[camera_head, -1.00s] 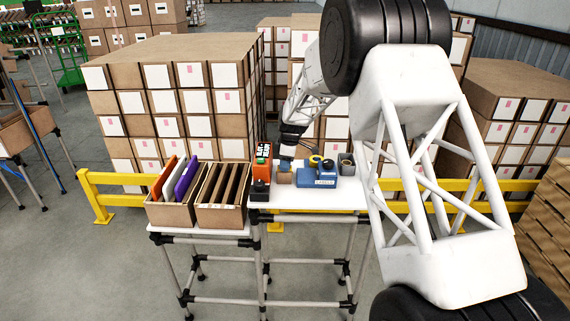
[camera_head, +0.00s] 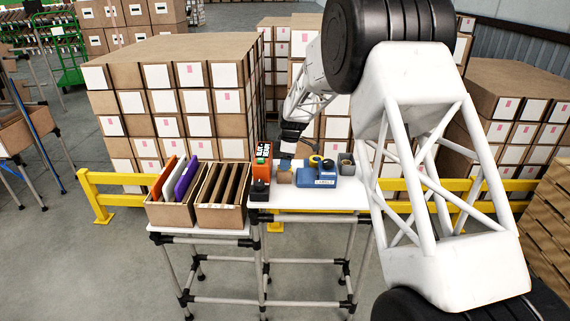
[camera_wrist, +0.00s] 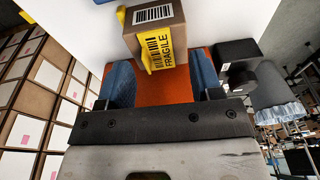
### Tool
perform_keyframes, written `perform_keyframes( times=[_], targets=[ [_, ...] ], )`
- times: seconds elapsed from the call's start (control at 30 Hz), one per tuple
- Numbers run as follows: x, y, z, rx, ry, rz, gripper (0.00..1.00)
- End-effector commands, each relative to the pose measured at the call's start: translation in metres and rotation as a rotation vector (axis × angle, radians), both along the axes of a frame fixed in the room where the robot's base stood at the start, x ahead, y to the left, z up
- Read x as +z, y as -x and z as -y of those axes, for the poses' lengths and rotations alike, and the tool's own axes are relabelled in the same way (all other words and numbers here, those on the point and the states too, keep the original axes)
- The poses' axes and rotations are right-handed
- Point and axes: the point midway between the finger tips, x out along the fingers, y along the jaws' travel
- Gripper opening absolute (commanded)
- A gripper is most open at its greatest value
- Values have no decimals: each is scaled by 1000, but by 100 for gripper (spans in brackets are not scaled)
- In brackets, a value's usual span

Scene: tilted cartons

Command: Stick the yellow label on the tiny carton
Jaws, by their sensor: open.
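The tiny carton (camera_wrist: 158,30) is a small brown box ahead of my fingertips in the wrist view, with a white barcode sticker on its upper face. It also stands on the white table in the head view (camera_head: 285,177). The yellow label (camera_wrist: 165,48), with a barcode and FRAGILE printed on it, lies against the carton's near face; a yellow part shows at its left edge. My gripper (camera_wrist: 162,75) is open, its blue fingers apart with nothing clearly held between them.
An orange and black device (camera_head: 262,152) stands left of the carton and a blue tape dispenser (camera_head: 318,180) right of it. A grey cup (camera_head: 346,165) stands further right. An orange surface (camera_wrist: 163,85) shows between my fingers. Divided boxes (camera_head: 222,215) stand left of the table.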

Motion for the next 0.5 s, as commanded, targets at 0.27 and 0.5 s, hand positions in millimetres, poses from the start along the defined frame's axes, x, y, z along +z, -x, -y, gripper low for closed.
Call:
perform_keyframes(
  times=[0.27,0.5],
  targets=[
    [36,-1,5,-1,-1,4,59],
    [58,-1,9,0,-1,2,59]
  ],
)
